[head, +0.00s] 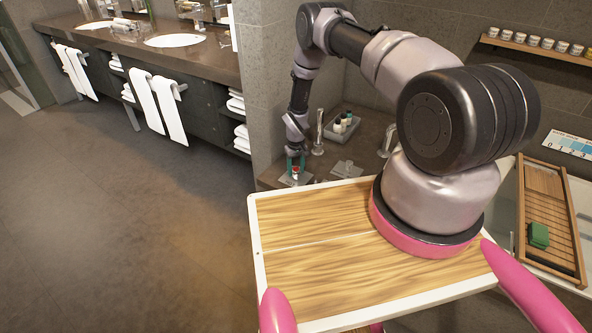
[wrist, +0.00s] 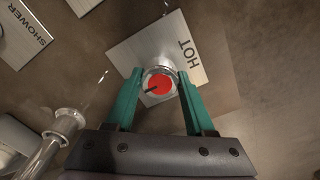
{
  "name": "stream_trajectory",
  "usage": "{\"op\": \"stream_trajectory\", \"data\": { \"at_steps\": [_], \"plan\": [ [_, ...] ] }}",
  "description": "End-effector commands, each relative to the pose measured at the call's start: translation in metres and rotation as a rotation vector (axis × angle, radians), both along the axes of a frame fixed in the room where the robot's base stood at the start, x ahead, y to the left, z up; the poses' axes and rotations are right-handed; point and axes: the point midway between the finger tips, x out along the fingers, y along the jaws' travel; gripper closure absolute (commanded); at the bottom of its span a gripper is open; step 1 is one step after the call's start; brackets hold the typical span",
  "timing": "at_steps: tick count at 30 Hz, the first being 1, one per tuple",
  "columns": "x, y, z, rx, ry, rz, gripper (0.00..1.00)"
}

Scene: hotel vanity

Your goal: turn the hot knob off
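The hot knob (wrist: 159,83) is a round chrome knob with a red cap and a black pointer mark. It sits on a metal plate lettered HOT (wrist: 190,57). In the wrist view the black mark runs from the cap's middle to the left and slightly down. My gripper (wrist: 160,74) has its teal fingers on either side of the knob, one left and one right. The fingers stand apart; I cannot tell whether they touch the knob's sides. In the head view my gripper (head: 296,160) is low over the counter, with red showing between its fingers.
A SHOWER plate (wrist: 24,36) lies at the left in the wrist view, and a chrome spout (wrist: 64,130) stands near my gripper. In the head view, a tray with small bottles (head: 343,125) stands behind. Another tap (head: 388,140) is to the right.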

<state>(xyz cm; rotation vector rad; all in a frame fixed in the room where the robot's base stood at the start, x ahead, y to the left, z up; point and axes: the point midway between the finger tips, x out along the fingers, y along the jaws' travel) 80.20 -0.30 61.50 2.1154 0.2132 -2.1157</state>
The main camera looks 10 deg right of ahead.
Motion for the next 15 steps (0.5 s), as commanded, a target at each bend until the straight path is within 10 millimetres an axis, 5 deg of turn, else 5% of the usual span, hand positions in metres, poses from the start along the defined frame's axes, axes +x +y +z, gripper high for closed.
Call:
{"op": "stream_trajectory", "data": {
  "at_steps": [3,15],
  "plan": [
    [0.0005,0.0,0.0003,0.0,-0.001,0.0,0.16],
    [0.0009,0.0001,0.0089,0.0,-0.001,0.001,0.16]
  ]
}}
